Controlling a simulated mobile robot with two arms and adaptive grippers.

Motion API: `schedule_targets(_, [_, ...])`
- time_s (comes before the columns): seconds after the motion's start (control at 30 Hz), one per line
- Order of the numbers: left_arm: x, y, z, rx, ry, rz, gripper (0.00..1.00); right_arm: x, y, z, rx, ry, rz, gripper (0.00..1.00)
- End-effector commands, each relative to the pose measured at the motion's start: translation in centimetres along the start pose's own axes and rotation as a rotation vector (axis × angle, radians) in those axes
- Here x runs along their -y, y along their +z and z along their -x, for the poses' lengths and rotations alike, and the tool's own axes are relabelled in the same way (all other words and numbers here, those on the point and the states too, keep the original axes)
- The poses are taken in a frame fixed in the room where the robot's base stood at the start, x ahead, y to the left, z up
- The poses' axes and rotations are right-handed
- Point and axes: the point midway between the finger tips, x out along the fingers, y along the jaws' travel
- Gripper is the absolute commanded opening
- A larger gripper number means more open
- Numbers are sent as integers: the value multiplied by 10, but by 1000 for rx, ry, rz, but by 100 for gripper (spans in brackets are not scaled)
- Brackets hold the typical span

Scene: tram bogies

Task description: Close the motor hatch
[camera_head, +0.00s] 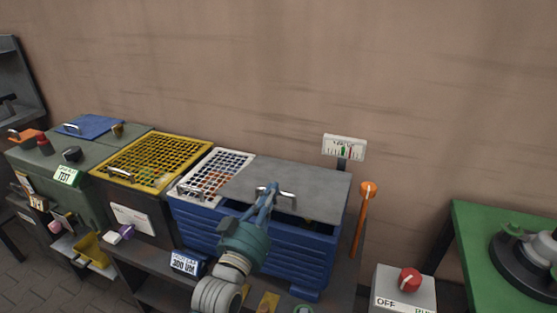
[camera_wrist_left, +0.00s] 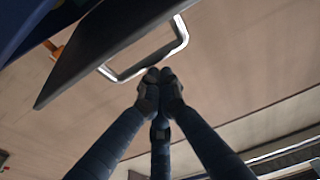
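The grey motor hatch (camera_head: 318,184) lies over the right part of the blue louvred motor box (camera_head: 310,254). A dark gap shows under its front edge, so it looks slightly raised. A metal handle (camera_head: 289,196) sits at its front. My left gripper (camera_head: 268,188) reaches up to this handle. In the left wrist view the hatch (camera_wrist_left: 100,38) appears as a dark tilted slab with the bright handle (camera_wrist_left: 152,60). The left fingertips (camera_wrist_left: 158,76) are drawn together right at the handle bar, with nothing visible between them. I cannot tell if they touch it. My right gripper is out of view.
A white grille (camera_head: 213,174) and a yellow grille (camera_head: 152,160) lie left of the hatch. An orange lever (camera_head: 364,222) stands close on the right, below a gauge (camera_head: 344,148). A switch box with a red knob (camera_head: 409,279) and a green table (camera_head: 485,250) are farther right.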

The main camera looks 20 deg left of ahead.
Motion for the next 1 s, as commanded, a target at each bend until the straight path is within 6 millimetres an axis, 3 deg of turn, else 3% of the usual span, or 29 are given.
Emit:
schedule_targets(0.03, [0,17,7,7,1,0,0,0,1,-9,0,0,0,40])
schedule_targets(0.33, [0,53,24,4,0,0,0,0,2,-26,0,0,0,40])
schedule_targets(0.53, [0,61,27,5,0,0,0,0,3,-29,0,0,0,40])
schedule_targets(1.0, [0,59,26,2,0,0,0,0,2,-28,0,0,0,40])
